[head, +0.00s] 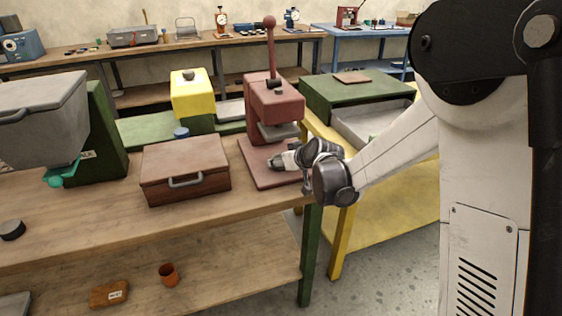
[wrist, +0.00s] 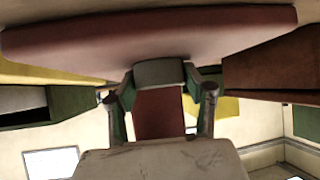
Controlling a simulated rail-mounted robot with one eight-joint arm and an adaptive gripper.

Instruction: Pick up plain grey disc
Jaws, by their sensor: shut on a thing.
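My gripper (head: 278,163) is low over the flat base plate (head: 258,177) of the red press, under its head, in the head view. In the wrist view my gripper (wrist: 160,82) has its two fingers shut on a plain grey piece with rounded ends (wrist: 160,71), seen edge-on, which looks like the plain grey disc. The plate's pink edge spans the top of the wrist view, close to the piece. I cannot tell whether they touch. In the head view the gripper hides the held piece.
The red press (head: 275,105) with its upright lever stands around my gripper. A brown box (head: 186,170) with a handle is just left. A dark round piece (head: 12,230) lies at the far left of the wooden bench (head: 90,225). A yellow frame (head: 385,205) is on the right.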

